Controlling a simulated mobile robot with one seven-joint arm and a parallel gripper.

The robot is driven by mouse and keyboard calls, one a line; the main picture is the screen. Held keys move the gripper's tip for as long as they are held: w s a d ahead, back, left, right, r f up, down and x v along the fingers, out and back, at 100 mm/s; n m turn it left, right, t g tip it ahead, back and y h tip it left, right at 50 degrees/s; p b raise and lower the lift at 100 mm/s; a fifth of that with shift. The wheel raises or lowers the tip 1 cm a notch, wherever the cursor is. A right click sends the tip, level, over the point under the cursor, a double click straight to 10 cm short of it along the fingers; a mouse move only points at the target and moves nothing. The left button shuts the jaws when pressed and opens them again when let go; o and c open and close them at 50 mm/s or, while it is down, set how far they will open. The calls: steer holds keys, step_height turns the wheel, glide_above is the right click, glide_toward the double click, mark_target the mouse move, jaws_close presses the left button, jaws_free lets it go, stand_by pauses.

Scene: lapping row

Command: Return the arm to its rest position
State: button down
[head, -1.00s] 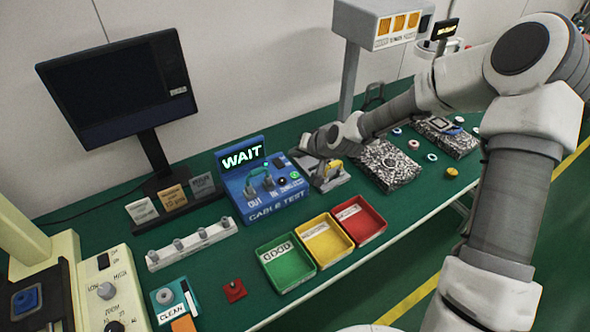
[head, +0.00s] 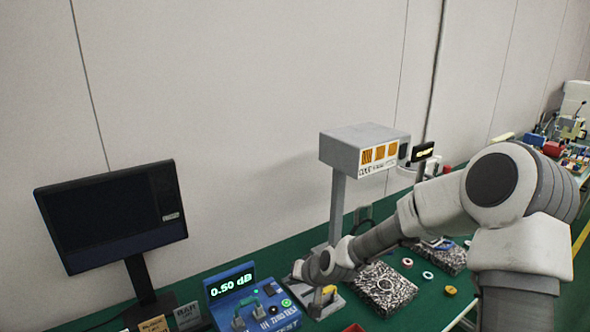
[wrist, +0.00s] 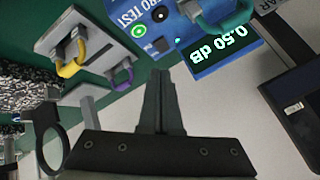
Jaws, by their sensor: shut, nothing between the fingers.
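My gripper (wrist: 160,100) points into the wrist view with its two dark fingers together and nothing between them. In the head view my arm reaches in from the right, and its wrist end is beside the blue cable tester (head: 247,299); the fingertips are hard to make out there. The tester's display (head: 232,285) reads 0.50 dB. The tester also shows in the wrist view (wrist: 178,25), with a teal cable loop (wrist: 238,14) and a lit green button (wrist: 138,31). The fingers look apart from it.
A monitor (head: 110,215) stands at the left. A grey post with a boxy lamp head (head: 345,150) rises close behind my arm. A grey fixture with a yellow loop (wrist: 72,66) and a purple loop (wrist: 121,76) is near the fingers. Speckled plates (head: 384,287) lie right of it.

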steer(key=s+d+r+n+g+h, duration=0.1)
steer(key=s+d+r+h, duration=0.1)
steer(key=s+d+r, duration=0.45)
steer(key=s+d+r+h, duration=0.3)
steer(key=s+d+r, duration=0.1)
steer(key=s+r, duration=0.55)
steer(key=s+d+r, duration=0.2)
steer(key=s+r, duration=0.1)
steer(key=s, duration=0.4)
steer(key=s+d+r+p, duration=0.1)
steer(key=s+r, duration=0.3)
steer(key=s, duration=0.4)
steer(key=shift+d+m, duration=0.3)
steer(key=shift+d, duration=0.55)
